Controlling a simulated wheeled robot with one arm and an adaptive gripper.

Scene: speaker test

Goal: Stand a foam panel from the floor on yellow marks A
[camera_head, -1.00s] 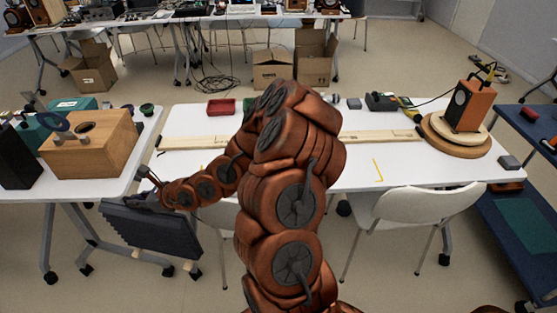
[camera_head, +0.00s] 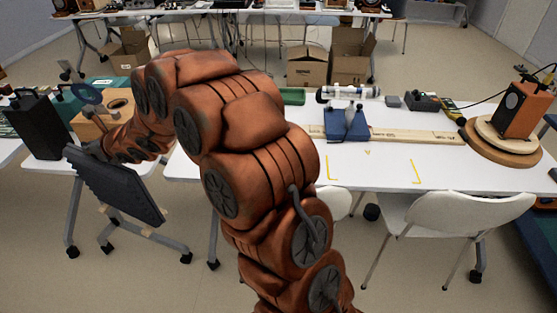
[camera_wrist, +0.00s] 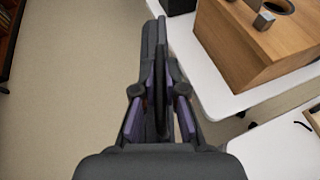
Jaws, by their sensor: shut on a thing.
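A dark grey foam panel (camera_head: 118,186) with a ridged face hangs tilted at the left, in front of the gap between two white tables. My gripper (camera_wrist: 160,112) is shut on it; in the wrist view the panel (camera_wrist: 154,45) runs edge-on between the fingers and beyond them. In the head view my arm hides most of the gripper. Yellow corner marks lie on the white table: a left one (camera_head: 331,169), a right one (camera_head: 416,171) and a small one between them. I cannot read a letter A. The tabletop between the marks is bare.
A blue stand (camera_head: 347,123) and a wooden plank (camera_head: 415,135) lie behind the marks. A speaker (camera_head: 522,108) on a round wooden base stands right. A wooden box (camera_head: 97,122) and a black case (camera_head: 38,124) are left. White chairs (camera_head: 450,215) stand at the table's front.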

